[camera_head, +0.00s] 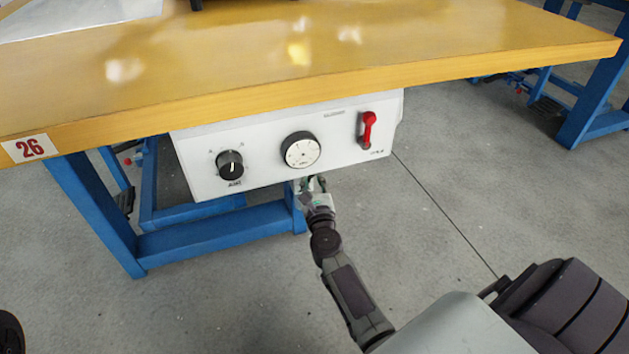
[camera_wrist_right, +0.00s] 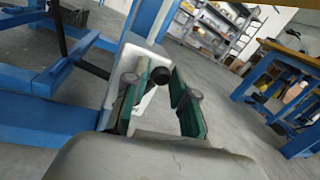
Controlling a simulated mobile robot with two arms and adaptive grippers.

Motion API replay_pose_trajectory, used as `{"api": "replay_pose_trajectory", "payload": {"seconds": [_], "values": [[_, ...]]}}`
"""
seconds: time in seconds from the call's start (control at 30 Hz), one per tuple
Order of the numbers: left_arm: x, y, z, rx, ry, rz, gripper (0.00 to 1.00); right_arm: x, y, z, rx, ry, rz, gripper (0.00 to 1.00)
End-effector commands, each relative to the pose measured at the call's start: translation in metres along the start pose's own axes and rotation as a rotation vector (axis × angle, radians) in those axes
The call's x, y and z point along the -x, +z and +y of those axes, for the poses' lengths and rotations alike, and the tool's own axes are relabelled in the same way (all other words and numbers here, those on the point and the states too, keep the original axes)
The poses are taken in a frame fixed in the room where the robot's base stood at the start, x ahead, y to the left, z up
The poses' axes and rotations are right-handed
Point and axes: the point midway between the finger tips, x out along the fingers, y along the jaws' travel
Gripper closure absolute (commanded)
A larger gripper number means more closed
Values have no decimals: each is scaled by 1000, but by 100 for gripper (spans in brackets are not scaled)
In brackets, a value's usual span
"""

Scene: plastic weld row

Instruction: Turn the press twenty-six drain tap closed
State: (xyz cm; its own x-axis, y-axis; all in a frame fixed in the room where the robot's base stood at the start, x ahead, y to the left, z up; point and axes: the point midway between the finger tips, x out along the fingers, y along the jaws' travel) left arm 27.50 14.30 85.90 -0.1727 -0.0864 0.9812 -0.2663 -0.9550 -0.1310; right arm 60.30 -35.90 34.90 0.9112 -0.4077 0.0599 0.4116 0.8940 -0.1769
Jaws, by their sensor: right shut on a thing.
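My right gripper (camera_head: 313,184) is just under the lower edge of the white control panel (camera_head: 265,178), below the round gauge. My left gripper is not in view.
The panel under the yellow bench (camera_head: 330,62) has a black knob (camera_head: 230,164), a gauge (camera_head: 300,150) and a red lever (camera_head: 368,128). The bench bears a 26 label (camera_head: 29,148). Blue legs (camera_head: 95,215) stand left.

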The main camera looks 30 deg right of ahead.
Motion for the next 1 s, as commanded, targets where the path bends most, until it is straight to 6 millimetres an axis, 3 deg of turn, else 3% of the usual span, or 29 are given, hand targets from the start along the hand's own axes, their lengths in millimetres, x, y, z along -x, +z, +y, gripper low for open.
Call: {"api": "replay_pose_trajectory", "payload": {"seconds": [0.5,1.0], "values": [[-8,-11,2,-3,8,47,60,3,0,10,348,4,-60,100],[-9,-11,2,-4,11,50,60,4,0,12,422,5,-74,100]]}}
